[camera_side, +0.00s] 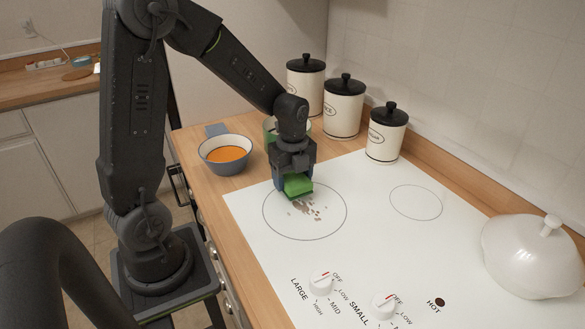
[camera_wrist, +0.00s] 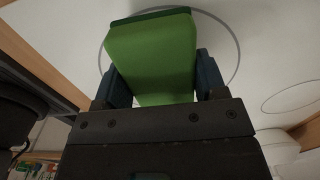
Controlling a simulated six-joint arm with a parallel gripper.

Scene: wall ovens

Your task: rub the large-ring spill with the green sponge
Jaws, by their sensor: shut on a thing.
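My gripper (camera_side: 293,180) is shut on the green sponge (camera_side: 298,186). It holds the sponge over the upper part of the large ring (camera_side: 338,228) on the white cooktop. The brown spill (camera_side: 310,208) lies as broken patches inside the ring, just below the sponge in the side view. I cannot tell whether the sponge touches the surface. In the wrist view the sponge (camera_wrist: 153,55) sits between the two fingers and hides the spill; part of the large ring (camera_wrist: 236,50) shows around it.
A small ring (camera_side: 416,218) is at the right. A blue-grey pan (camera_side: 224,168) with orange contents stands left of my gripper. Cream canisters (camera_side: 342,110) line the wall. A white lidded dish (camera_side: 530,258) is at the far right. Two knobs (camera_side: 321,281) (camera_side: 384,304) are in front.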

